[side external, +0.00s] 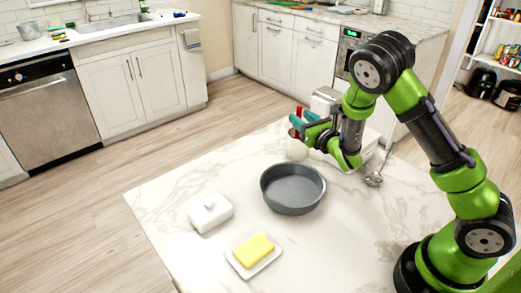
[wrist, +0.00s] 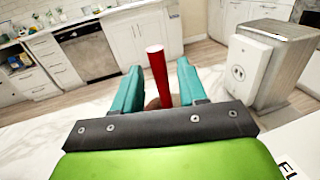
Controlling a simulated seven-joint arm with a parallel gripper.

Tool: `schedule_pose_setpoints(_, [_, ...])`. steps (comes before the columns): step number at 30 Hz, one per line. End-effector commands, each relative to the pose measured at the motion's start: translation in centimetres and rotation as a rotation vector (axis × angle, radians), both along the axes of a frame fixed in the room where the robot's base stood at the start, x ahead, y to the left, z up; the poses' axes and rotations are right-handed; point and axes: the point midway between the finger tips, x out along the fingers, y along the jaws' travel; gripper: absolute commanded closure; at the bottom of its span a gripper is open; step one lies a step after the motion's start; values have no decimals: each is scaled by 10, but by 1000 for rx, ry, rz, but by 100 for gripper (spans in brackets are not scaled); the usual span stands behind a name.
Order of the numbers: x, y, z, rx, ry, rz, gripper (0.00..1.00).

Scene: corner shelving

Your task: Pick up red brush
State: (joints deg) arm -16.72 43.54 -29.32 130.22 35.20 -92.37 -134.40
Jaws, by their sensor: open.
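The red brush shows as a red upright handle (wrist: 157,75) in the wrist view, standing between the two teal fingers of my gripper (wrist: 157,88). The fingers are apart, with a gap visible on each side of the handle. In the side external view my gripper (side external: 300,126) is at the far side of the table, and a bit of red (side external: 298,111) shows at its fingers. The lower part of the brush is hidden by the gripper.
On the marble table (side external: 180,190) are a dark round pan (side external: 292,189), a white butter dish (side external: 210,212) and a yellow block (side external: 254,249) on a white plate. A silver-white appliance (wrist: 268,70) stands close on the right in the wrist view. The table's left part is clear.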

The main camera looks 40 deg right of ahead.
Motion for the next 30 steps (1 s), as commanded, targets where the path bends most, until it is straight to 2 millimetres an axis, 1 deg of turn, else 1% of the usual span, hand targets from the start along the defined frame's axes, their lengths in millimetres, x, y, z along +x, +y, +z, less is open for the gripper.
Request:
schedule_pose_setpoints(1, [7,-2,0,1,-2,-1,58])
schedule_pose_setpoints(5, [18,-5,0,1,0,-1,58])
schedule_pose_setpoints(12, [20,-5,0,1,1,0,58])
schedule_pose_setpoints(14, [20,-5,0,2,1,0,66])
schedule_pose_setpoints(18, [20,-5,0,2,1,0,87])
schedule_pose_setpoints(21, [20,-5,0,2,1,0,100])
schedule_pose_setpoints(30, [20,-5,2,2,-1,0,100])
